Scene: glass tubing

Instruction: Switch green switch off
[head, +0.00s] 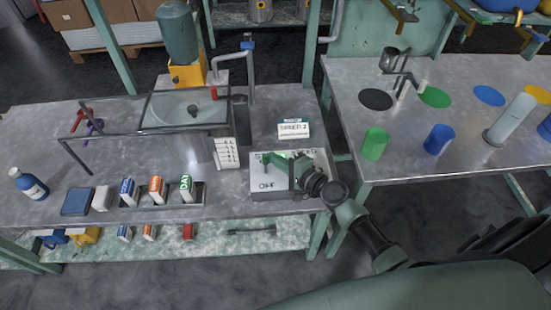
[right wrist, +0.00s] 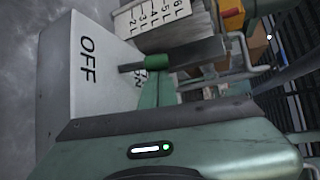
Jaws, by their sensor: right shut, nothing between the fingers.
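The switch box (head: 262,183) is a pale box on the front right of the left table, with "OFF" lettering on its face. In the right wrist view the box (right wrist: 62,85) shows "OFF" large and "ON" partly hidden behind the switch. The green switch (right wrist: 157,62) has a dark grey bar and stands out from the face near the "ON" lettering. My right gripper (head: 280,161) is over the box, shut and empty. Its fingers (right wrist: 157,90) are close beside the switch; I cannot tell whether they touch it. My left gripper is not in view.
A small sign (head: 293,129) stands behind the box. The right table holds a green cup (head: 375,143) and a blue cup (head: 439,139). A gap separates the tables.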

